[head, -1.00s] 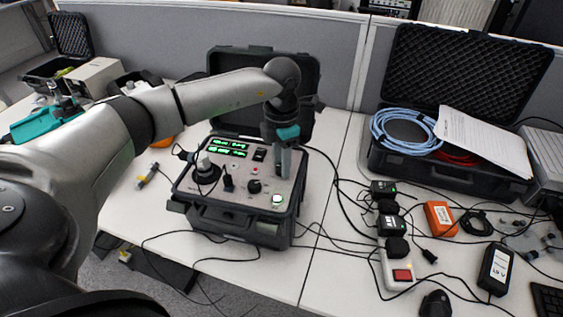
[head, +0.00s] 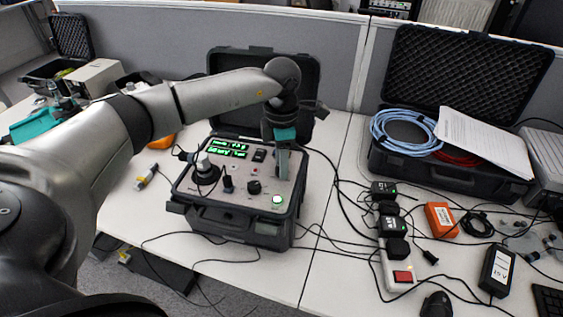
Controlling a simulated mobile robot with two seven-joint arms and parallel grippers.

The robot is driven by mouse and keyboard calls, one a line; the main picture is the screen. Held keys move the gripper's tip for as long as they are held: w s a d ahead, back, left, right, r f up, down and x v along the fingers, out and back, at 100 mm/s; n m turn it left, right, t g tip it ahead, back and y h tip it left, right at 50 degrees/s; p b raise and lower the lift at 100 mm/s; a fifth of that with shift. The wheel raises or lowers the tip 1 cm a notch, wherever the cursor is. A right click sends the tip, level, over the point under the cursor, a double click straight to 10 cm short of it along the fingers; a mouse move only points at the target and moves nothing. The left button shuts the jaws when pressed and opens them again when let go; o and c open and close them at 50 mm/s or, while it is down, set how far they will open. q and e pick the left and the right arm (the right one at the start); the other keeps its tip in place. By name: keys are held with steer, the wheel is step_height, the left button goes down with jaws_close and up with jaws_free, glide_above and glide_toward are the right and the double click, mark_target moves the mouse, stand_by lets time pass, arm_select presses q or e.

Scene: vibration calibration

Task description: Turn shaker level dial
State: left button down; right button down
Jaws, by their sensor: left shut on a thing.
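The shaker control unit is an open black case with a grey panel (head: 216,193) on the table in the head view. The panel carries a lit green display (head: 226,149), a black knob (head: 254,187), another black control (head: 228,185) and a lit green-white button (head: 278,200). My left gripper (head: 282,176) points down onto the panel's right side, above the lit button. It is shut on the shaker level dial, which the fingers hide. A silver cylinder on a black base (head: 204,166) stands at the panel's left. My right gripper is not in view.
An open black case (head: 455,180) with a blue cable coil (head: 404,131) and papers (head: 484,141) stands at right. A power strip (head: 399,279), an orange box (head: 441,219) and loose cables lie in front of it. A grey partition runs behind the table.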

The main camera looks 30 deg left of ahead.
arm_select(q)
steer(key=c, duration=0.8)
jaws_free()
step_height(320, 180, up, 15)
steer(key=shift+r+p, duration=0.2)
steer(key=shift+p, duration=0.7)
